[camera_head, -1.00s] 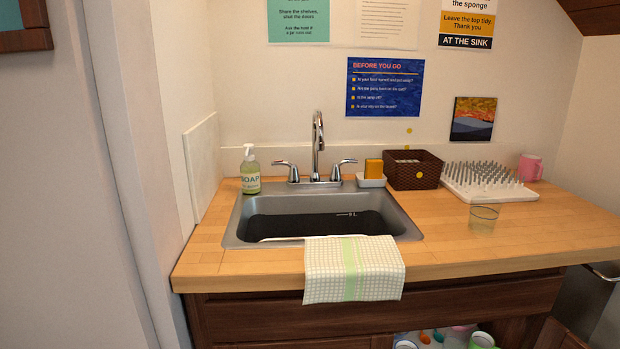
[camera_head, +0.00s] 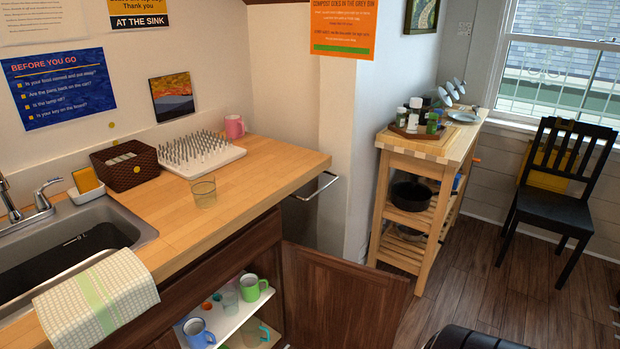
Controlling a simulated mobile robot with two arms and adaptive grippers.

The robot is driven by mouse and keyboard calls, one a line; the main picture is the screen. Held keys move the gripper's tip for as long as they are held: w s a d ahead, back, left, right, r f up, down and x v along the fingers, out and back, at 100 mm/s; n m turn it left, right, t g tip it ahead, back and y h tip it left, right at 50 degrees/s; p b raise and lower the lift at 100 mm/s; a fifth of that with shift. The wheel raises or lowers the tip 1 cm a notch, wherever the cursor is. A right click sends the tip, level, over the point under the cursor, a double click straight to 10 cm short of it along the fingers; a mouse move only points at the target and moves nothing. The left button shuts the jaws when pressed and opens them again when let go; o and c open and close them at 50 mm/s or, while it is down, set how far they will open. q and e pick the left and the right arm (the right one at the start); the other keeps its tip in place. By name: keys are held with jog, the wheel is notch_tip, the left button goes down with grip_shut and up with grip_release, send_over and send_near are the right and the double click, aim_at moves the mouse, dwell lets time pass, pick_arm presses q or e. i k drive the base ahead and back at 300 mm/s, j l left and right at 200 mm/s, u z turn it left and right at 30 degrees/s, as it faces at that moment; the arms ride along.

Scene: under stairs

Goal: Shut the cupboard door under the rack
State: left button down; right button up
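The brown wooden cupboard door (camera_head: 342,300) stands wide open under the right end of the counter, swung out to the right; its lower part is cut off by the frame edge. The cupboard's white shelf (camera_head: 228,322) shows to its left. On it are a green mug (camera_head: 250,289), a blue mug (camera_head: 196,333) and several other cups. The white peg drying rack (camera_head: 200,155) stands on the counter above. Neither of my grippers is in view.
On the counter are a glass (camera_head: 204,193), a brown basket (camera_head: 126,168) and a pink mug (camera_head: 235,126). A metal towel bar (camera_head: 316,187) sticks out at its right end. A wooden cart (camera_head: 425,190) and a black chair (camera_head: 556,190) stand beyond. Wood floor (camera_head: 485,262) is clear between them.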

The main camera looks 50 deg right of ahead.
aim_at(331, 301)
jog(key=k+j+u, duration=0.15)
jog(key=k+u, duration=0.35)
jog(key=k, duration=0.15)
jog(key=l+u, duration=0.2)
jog(key=l, duration=0.3)
jog(key=k+l+u, duration=0.25)
jog(key=l, duration=0.25)
jog(key=l+u, duration=0.2)
jog(key=l, duration=0.3)
jog(key=k+l, duration=0.15)
jog(key=l, duration=0.3)
jog(key=k+l, duration=0.1)
jog(key=l, duration=0.35)
jog(key=k+l, duration=0.15)
jog(key=l, duration=0.3)
jog(key=k+l, duration=0.15)
jog(key=l, duration=0.35)
jog(key=k+l, duration=0.1)
jog(key=l, duration=0.35)
jog(key=k+l, duration=0.15)
jog(key=l, duration=0.3)
jog(key=k+l, duration=0.1)
jog(key=l, duration=0.35)
jog(key=k+l, duration=0.15)
jog(key=l, duration=0.3)
